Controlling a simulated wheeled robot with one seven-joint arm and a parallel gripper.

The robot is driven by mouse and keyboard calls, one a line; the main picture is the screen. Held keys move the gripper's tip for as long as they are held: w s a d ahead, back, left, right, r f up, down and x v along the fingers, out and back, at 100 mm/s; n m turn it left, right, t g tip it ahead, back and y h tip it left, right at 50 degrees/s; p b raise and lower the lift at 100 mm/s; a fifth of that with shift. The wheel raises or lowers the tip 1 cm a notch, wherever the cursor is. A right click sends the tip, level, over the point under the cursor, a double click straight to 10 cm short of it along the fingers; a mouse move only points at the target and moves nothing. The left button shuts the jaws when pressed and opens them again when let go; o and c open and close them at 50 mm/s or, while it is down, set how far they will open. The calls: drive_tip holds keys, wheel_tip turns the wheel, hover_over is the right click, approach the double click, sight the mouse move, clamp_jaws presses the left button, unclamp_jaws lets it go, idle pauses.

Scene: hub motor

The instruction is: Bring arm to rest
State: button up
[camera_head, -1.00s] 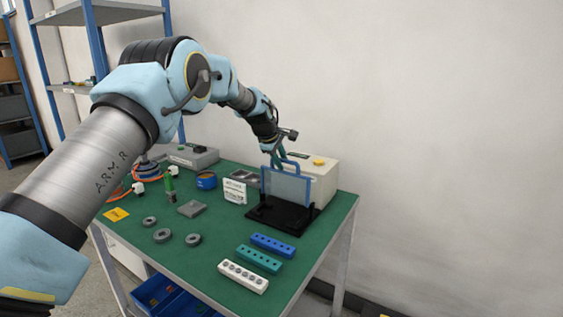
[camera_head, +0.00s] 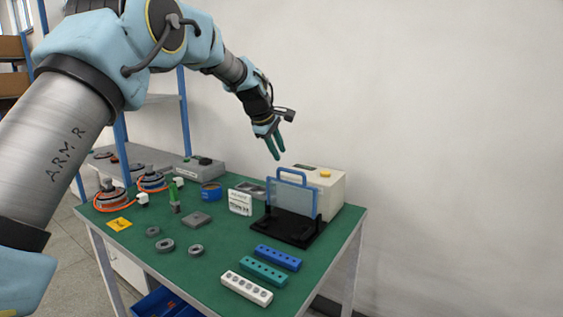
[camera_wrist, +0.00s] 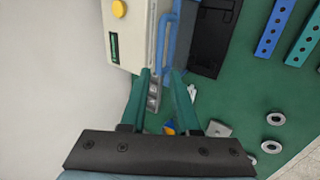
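My gripper (camera_head: 274,147) is raised above the back of the green table (camera_head: 205,283), its fingers pointing down. In the wrist view its two green fingers (camera_wrist: 163,80) stand apart with nothing between them. A clear guard with a blue frame and handle (camera_head: 291,194) stands upright in a black base (camera_head: 287,230), below and to the right of the fingers. The fingers are apart from the handle in the head view. My arm reaches over the table from the left.
A cream box with a yellow button (camera_head: 331,187) stands behind the guard. Blue (camera_head: 278,257), teal (camera_head: 263,271) and white (camera_head: 247,288) blocks lie at the front right. Grey rings (camera_head: 165,245), motors with orange cables (camera_head: 111,196) and a shelf (camera_head: 150,99) are to the left. Air above the table's right is free.

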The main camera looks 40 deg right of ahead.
drive_tip(key=shift+a+r, duration=0.1)
drive_tip(key=shift+r, duration=0.05)
idle(0.4)
drive_tip(key=w+a+f+m+y, duration=0.1)
drive_tip(key=w+a+f, duration=0.15)
drive_tip(key=a, duration=0.95)
drive_tip(key=w+a+f+t+y, duration=0.1)
drive_tip(key=w+a, duration=0.2)
drive_tip(key=a, duration=0.8)
drive_tip(key=w+a+f+m+y, duration=0.1)
drive_tip(key=w+a+f+y, duration=0.15)
drive_tip(key=a, duration=0.95)
drive_tip(key=s+a+f, duration=0.2)
drive_tip(key=s+a, duration=0.3)
drive_tip(key=a, duration=0.4)
drive_tip(key=s+a+f+m+y, duration=0.1)
drive_tip(key=s+a, duration=0.5)
drive_tip(key=a, duration=0.3)
drive_tip(key=s+a+f+m+g, duration=0.1)
drive_tip(key=s+a+f, duration=0.1)
drive_tip(key=s+a, duration=0.3)
drive_tip(key=a, duration=0.4)
drive_tip(key=shift+s+f+y, duration=0.15)
drive_tip(key=shift+f+y, duration=0.15)
drive_tip(key=shift+y, duration=0.05)
